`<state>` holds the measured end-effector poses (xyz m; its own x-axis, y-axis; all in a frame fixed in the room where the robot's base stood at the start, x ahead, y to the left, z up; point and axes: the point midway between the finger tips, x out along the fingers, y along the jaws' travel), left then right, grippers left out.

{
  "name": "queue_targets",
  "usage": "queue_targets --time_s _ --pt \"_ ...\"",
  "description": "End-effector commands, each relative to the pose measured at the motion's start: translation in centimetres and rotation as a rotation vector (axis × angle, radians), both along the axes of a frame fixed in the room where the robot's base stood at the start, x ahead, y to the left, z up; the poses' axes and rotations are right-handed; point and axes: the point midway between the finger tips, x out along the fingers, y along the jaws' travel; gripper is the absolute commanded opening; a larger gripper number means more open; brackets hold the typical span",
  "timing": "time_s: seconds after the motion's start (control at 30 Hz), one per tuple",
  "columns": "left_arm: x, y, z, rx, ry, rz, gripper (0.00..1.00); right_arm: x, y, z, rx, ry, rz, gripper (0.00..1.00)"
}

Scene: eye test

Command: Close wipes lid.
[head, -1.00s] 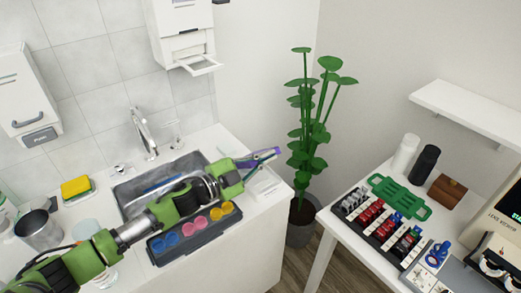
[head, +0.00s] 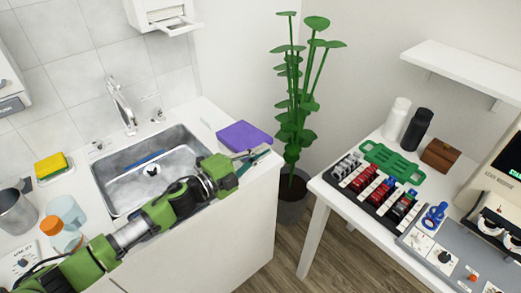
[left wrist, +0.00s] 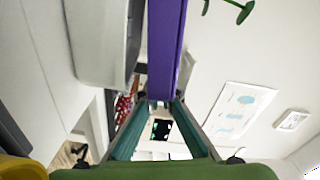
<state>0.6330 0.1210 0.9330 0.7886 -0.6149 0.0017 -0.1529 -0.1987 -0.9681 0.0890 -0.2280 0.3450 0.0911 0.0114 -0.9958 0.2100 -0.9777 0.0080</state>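The purple lid (head: 243,136) of the wipes box lies about flat at the right end of the counter. In the left wrist view the lid (left wrist: 167,40) is seen edge-on, beside the pale wipes box (left wrist: 103,40); I cannot tell whether it is fully seated. My left gripper (head: 262,153) is at the lid's near right side. In the left wrist view its teal fingers (left wrist: 161,104) stand apart, with the lid's edge in line with the gap; contact is unclear. In the head view the gripper and lid hide the box. My right gripper is not in view.
A steel sink (head: 150,175) lies left of the lid. A jar (head: 64,222) and a sponge (head: 51,166) stand farther left. A potted plant (head: 295,120) stands beyond the counter end. A side table (head: 318,187) with racks is at the right.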

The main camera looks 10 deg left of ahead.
Motion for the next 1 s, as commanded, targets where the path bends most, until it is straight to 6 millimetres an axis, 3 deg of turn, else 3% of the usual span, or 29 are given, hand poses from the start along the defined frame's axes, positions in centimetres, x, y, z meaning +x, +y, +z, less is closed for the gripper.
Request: queue_targets --time_s 0.37,0.47,0.83,1.0 --pt "-0.1 0.0 -0.4 -0.004 0.008 0.0 0.0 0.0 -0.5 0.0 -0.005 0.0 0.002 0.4" --pt "-0.1 0.0 -0.4 -0.003 0.008 0.0 0.19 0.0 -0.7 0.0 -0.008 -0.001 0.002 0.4" --pt "-0.2 0.1 -0.2 -0.002 0.004 0.0 0.19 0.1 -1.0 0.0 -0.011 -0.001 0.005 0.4" --pt "-1.4 1.1 -0.3 -0.002 0.007 0.0 0.19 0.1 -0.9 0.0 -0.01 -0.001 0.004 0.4"
